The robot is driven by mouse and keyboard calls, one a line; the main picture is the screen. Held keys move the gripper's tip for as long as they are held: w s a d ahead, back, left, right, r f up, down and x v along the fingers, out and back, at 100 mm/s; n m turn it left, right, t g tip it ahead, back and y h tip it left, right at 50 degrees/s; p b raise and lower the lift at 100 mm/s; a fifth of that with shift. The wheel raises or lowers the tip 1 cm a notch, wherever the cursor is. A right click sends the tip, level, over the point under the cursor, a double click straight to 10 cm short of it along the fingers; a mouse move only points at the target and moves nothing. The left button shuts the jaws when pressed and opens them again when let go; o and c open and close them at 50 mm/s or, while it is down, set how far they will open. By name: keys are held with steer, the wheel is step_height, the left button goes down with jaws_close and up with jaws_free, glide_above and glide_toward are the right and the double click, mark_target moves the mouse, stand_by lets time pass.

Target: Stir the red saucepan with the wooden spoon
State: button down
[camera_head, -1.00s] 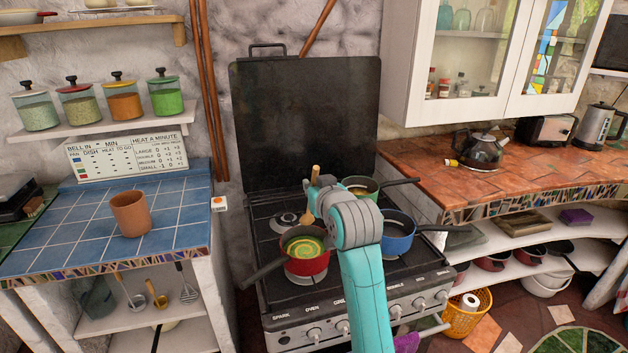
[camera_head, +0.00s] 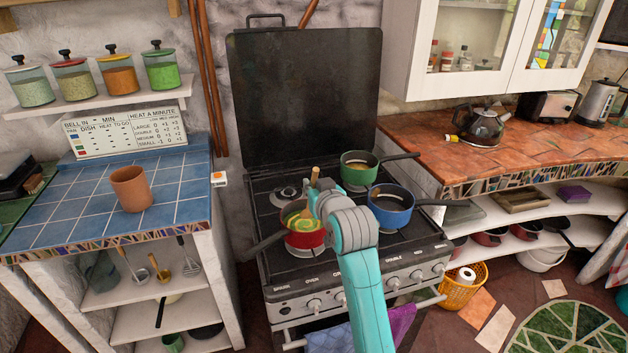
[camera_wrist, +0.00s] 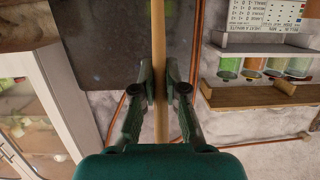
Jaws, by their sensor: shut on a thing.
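The red saucepan (camera_head: 305,241) stands on the front left burner with its dark handle pointing to the lower left. It holds a green and yellow swirled mixture. In the wrist view, my gripper (camera_wrist: 160,88) is shut on the spoon's shaft (camera_wrist: 159,45), one finger on each side. In the head view my wrist links cover the fingers and the right part of the pan's rim.
A green saucepan (camera_head: 358,172) stands on the back right burner and a blue saucepan (camera_head: 387,213) on the front right, close to my arm. The stove's raised dark lid (camera_head: 305,95) rises behind. A clay cup (camera_head: 131,189) stands on the blue tiled counter (camera_head: 70,215) at left.

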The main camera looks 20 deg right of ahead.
steer(key=shift+w+f, duration=0.3)
steer(key=shift+f, duration=0.35)
steer(key=shift+w+f, duration=0.25)
steer(key=shift+f, duration=0.45)
steer(key=shift+w+f, duration=0.3)
steer(key=shift+f, duration=0.35)
steer(key=shift+s, duration=0.1)
